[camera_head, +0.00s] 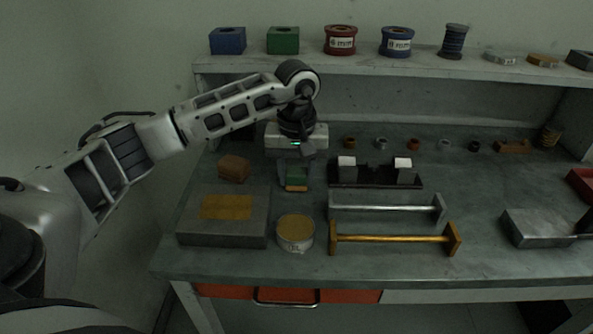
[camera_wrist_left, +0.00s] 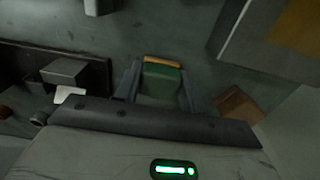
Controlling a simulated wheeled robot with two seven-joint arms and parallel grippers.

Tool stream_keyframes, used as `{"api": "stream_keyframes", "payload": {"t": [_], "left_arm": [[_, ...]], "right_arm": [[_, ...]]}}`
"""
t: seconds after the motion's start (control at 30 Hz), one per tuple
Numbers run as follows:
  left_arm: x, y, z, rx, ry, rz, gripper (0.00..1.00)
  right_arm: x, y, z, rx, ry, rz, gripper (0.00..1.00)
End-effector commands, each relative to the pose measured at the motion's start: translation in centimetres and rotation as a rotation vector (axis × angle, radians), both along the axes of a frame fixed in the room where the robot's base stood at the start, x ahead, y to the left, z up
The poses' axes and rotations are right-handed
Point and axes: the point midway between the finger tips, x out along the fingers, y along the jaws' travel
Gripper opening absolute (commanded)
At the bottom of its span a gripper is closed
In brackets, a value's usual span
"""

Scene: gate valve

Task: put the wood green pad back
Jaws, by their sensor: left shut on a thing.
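The wood green pad (camera_head: 296,181) is a small block with a green body and a wood-coloured strip at its lower edge. My left gripper (camera_head: 297,176) points down over the workbench and is shut on the pad. In the left wrist view the pad (camera_wrist_left: 161,83) sits between the two fingers of my left gripper (camera_wrist_left: 160,88), with its wood strip at the far end. I cannot tell whether the pad touches the bench. My right gripper is not in view.
A brown block (camera_head: 234,168) lies left of the gripper. A grey slab with a yellow patch (camera_head: 222,232) and a round tin (camera_head: 295,233) stand in front. A black stand with white blocks (camera_head: 376,177) and two bar handles (camera_head: 392,238) are to the right.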

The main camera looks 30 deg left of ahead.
Motion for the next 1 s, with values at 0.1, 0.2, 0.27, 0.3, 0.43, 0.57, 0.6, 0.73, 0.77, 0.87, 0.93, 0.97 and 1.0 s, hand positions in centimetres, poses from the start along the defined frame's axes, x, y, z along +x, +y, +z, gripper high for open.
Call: {"api": "stream_keyframes", "payload": {"t": [0.1, 0.2, 0.27, 0.3, 0.43, 0.57, 0.6, 0.73, 0.77, 0.87, 0.93, 0.97, 1.0], "left_arm": [[0.0, 0.0, -0.2, 0.000, 0.000, 0.000, 0.18], [0.0, 0.0, -0.5, 0.000, 0.000, 0.000, 0.42], [0.0, 0.0, -0.3, -0.001, 0.001, 0.000, 0.59], [0.0, 0.0, -0.3, -0.001, 0.001, 0.000, 0.62], [0.0, 0.0, -0.3, -0.001, 0.001, 0.001, 0.62], [0.0, 0.0, -0.2, -0.001, 0.001, 0.001, 0.62], [0.0, 0.0, 0.0, -0.001, 0.001, 0.001, 0.62], [0.1, 0.0, 1.2, -0.002, -0.003, 0.001, 0.62], [0.1, 0.0, 1.7, 0.000, -0.005, 0.001, 0.62], [0.1, 0.0, 3.8, -0.001, -0.006, 0.002, 0.62], [0.1, 0.0, 5.4, -0.001, -0.006, 0.001, 0.62], [0.1, 0.0, 6.1, -0.001, -0.006, 0.001, 0.62], [0.1, 0.0, 7.0, -0.001, -0.006, 0.001, 0.62]], "right_arm": [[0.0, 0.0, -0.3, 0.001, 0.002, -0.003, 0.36], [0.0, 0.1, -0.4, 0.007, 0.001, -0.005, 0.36], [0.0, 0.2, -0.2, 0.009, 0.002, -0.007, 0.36], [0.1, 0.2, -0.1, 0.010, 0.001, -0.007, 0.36], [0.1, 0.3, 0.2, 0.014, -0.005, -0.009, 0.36], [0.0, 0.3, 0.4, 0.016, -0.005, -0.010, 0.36], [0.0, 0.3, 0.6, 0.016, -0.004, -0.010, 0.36], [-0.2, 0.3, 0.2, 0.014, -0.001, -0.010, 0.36], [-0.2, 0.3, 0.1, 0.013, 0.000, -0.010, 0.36], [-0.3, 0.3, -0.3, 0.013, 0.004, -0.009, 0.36], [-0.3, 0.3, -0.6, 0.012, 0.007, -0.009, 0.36], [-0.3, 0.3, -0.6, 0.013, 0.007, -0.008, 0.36], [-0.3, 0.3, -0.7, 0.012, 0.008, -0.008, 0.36]]}}
